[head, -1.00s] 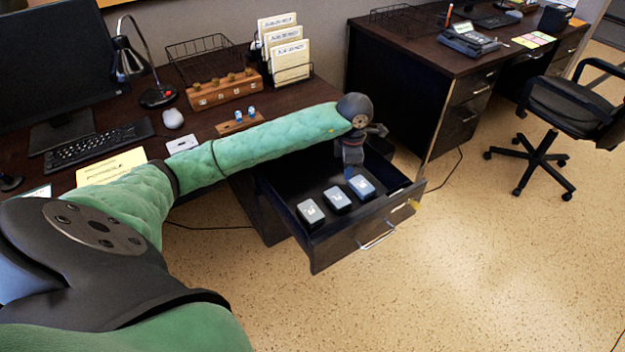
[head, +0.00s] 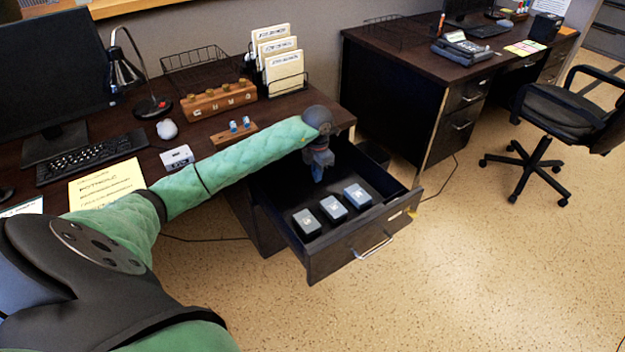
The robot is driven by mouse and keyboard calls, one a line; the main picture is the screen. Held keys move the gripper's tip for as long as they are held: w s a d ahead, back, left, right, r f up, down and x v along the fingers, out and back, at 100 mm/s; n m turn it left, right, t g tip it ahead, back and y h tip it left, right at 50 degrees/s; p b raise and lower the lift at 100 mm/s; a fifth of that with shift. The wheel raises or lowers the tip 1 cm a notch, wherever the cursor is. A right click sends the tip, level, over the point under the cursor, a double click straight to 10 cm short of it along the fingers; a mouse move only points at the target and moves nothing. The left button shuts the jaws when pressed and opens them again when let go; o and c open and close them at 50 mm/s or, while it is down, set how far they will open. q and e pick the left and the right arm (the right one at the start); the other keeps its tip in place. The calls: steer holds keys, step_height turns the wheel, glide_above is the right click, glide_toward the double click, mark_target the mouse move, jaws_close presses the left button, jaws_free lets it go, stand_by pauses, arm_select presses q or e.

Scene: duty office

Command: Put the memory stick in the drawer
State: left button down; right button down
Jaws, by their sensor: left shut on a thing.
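The desk drawer (head: 320,262) is pulled open, with three small grey boxes in its front part. My left gripper (head: 319,172) points down over the back part of the drawer, behind the boxes. It is shut on a small blue memory stick (head: 318,175), which hangs below the fingers and is partly hidden by them. Whether the stick touches the drawer floor I cannot tell. My right gripper is not in view.
Two blue-and-white sticks stand in a wooden holder (head: 234,136) on the desk. A wooden block (head: 219,101), file rack (head: 285,84), lamp (head: 152,106) and keyboard (head: 92,158) are nearby. The drawer's back floor has bare room.

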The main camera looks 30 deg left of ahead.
arm_select(q)
steer(key=shift+w+a+f, duration=0.25)
steer(key=shift+a+f, duration=0.15)
steer(key=shift+a, duration=0.15)
steer(key=shift+w+a+f, duration=0.25)
steer(key=shift+a+f, duration=0.1)
steer(key=shift+a, duration=0.15)
step_height(320, 180, down, 3)
steer(key=shift+f, duration=0.15)
steer(key=shift+f+p, duration=0.3)
steer(key=shift+a, duration=0.1)
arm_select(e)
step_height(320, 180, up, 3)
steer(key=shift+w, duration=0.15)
arm_select(q)
steer(key=shift+f, duration=0.15)
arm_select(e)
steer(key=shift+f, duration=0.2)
arm_select(q)
steer(key=c, duration=1.5)
jaws_free()
steer(key=shift+c, duration=0.2)
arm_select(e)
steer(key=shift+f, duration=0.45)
